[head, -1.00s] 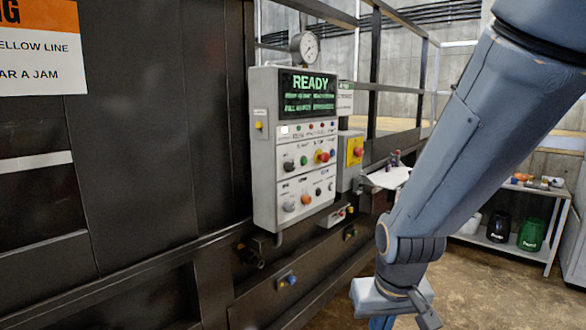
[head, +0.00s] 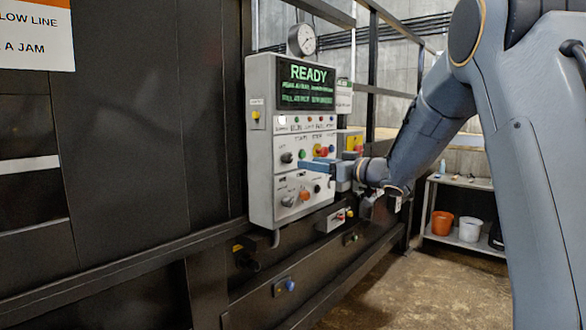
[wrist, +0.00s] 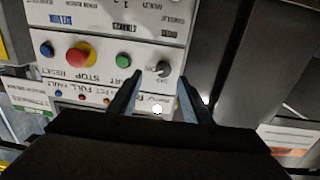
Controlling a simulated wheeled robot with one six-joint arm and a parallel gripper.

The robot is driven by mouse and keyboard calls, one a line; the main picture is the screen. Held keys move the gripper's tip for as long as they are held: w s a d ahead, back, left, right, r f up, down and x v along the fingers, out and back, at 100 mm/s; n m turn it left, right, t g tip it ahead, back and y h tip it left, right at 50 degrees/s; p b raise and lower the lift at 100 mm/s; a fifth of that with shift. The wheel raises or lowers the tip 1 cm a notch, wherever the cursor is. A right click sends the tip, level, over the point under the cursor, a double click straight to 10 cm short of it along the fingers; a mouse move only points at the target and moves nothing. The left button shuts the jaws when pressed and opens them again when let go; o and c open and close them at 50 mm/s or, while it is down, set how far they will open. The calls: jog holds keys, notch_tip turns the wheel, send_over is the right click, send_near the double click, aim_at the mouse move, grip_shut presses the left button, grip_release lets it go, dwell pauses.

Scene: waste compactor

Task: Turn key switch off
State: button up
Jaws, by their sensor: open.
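The key switch (head: 287,157) is a small dark round knob at the left end of the upper button row on the grey control panel (head: 262,190). In the wrist view the key switch (wrist: 163,70) looks grey, beside the green start button (wrist: 123,60). My gripper (head: 303,164) is in front of the panel, right of the key switch in the head view. In the wrist view my gripper (wrist: 159,76) is open, its two blue fingers on either side of the key switch in the picture. I cannot tell whether they touch the panel.
The red stop button (wrist: 82,56) on yellow and a blue reset button (wrist: 47,49) sit in the same row. Another row of knobs, with an orange one (head: 305,196), lies below. The display (head: 306,87) reads READY. A pressure gauge (head: 302,40) stands on top.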

aim_at(290, 159)
jog(key=shift+y, duration=0.3)
jog(key=p+x, duration=0.3)
jog(key=x, duration=0.5)
jog(key=shift+s+a, duration=0.2)
jog(key=c, duration=1.1)
jog(key=shift+o, duration=0.2)
